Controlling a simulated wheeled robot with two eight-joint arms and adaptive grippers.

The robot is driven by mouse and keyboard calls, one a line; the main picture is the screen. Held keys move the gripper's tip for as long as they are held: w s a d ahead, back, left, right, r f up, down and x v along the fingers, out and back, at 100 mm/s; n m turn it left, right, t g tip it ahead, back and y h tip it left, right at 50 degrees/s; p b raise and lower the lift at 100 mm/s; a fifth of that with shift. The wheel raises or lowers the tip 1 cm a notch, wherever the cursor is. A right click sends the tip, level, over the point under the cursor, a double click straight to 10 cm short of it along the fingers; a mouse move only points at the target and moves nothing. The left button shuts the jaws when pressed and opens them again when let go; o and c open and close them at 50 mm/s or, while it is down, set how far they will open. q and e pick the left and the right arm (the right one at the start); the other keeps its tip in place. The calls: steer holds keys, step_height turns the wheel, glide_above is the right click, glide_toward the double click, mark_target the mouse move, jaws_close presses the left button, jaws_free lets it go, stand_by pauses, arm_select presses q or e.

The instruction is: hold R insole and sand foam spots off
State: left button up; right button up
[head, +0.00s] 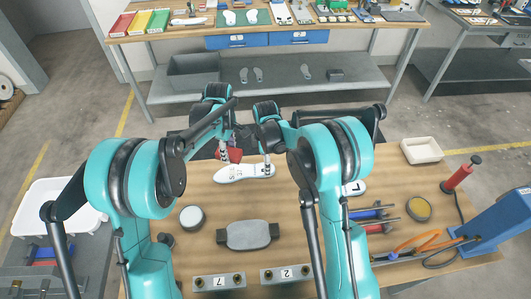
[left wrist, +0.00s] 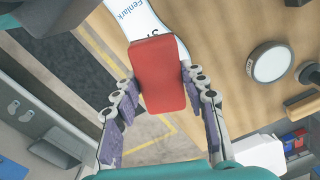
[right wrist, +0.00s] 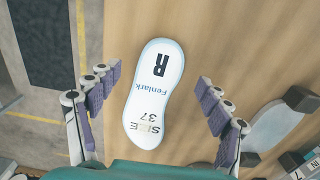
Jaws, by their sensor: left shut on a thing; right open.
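The R insole (head: 245,174) is white and lies flat on the wooden table. In the right wrist view (right wrist: 153,95) it shows an R, "Fenlark" and "SIZE 37", with a faint yellowish mark at the word SIZE. My left gripper (left wrist: 158,82) is shut on a red block (left wrist: 158,75), which covers part of the insole in the left wrist view. In the head view the block (head: 235,155) is by the insole's upper left side; I cannot tell if they touch. My right gripper (right wrist: 150,85) is open, its fingers apart on both sides of the insole, holding nothing.
A second insole marked L (head: 356,187) is partly behind my right arm. A round tin (head: 192,218) and a grey pad (head: 248,235) stand nearer. A white tray (head: 422,150), a red-handled tool (head: 461,174) and a blue machine (head: 498,225) are at right.

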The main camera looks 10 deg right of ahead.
steer(key=shift+f, duration=1.5)
steer(key=shift+c, duration=0.4)
steer(key=c, duration=1.2)
arm_select(q)
glide_above(231, 177)
steer(key=w, duration=0.2)
steer(key=shift+d+f, duration=0.2)
steer(key=shift+f, duration=1.85)
steer(key=shift+d+f, duration=0.15)
steer(key=shift+f, duration=1.9)
steer(key=shift+s+a, duration=0.2)
steer(key=shift+s, duration=0.3)
steer(key=shift+s+a, duration=0.2)
steer(key=shift+s, duration=0.25)
